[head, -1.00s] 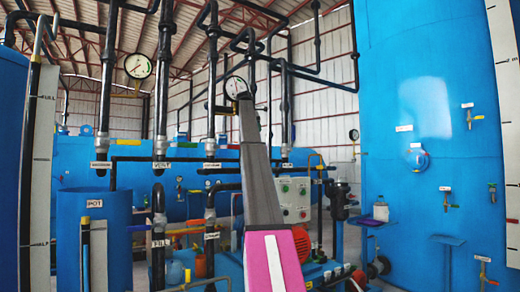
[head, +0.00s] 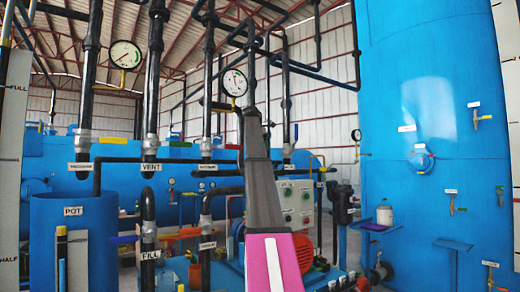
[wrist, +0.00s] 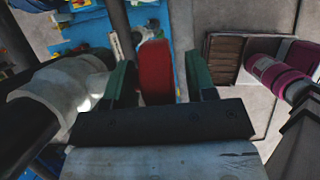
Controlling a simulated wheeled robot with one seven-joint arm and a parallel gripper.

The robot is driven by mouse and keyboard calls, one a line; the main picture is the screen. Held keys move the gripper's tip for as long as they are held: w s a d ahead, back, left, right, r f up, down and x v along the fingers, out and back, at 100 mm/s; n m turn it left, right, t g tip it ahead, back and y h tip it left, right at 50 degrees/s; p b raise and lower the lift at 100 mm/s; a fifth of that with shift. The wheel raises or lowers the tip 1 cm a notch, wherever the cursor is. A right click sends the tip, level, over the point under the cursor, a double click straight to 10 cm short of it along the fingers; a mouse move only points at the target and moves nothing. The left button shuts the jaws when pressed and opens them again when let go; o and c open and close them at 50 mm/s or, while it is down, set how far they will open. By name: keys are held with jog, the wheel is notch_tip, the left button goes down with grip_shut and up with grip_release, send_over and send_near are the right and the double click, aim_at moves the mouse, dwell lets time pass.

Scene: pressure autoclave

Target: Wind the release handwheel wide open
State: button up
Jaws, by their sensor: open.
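My gripper (wrist: 165,80) shows in the wrist view with its two green fingers spread apart. A red flat piece, like a lever handle (wrist: 155,72), shows between the fingers in the picture; I cannot tell how far beyond them it lies, and nothing is clamped. In the head view my arm reaches up the middle and my gripper cannot be made out. I cannot pick out the release handwheel with certainty in either view. A blue round fitting (head: 421,160) under a white label sits on the large blue tank (head: 440,60).
A pale pipe fitting (wrist: 65,80) stands close left of my gripper. In the head view, black pipes labelled VENT (head: 151,90) and FILL (head: 149,225), a blue POT tank (head: 75,250), a round gauge (head: 125,54) and a grey control box (head: 294,200) crowd the space.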

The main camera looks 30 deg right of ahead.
jog(key=c, duration=0.9)
jog(key=shift+s+a+f+h, duration=0.1)
jog(key=shift+a+h, duration=0.1)
jog(key=shift+h, duration=0.7)
jog(key=shift+t+h, duration=0.3)
jog(key=shift+h, duration=1.2)
jog(key=o, duration=0.9)
jog(key=w+v, duration=0.1)
jog(key=v, duration=0.9)
jog(key=shift+s+a+r, duration=0.2)
jog(key=shift+s+r, duration=0.2)
jog(key=shift+s, duration=0.1)
jog(key=shift+o, duration=0.3)
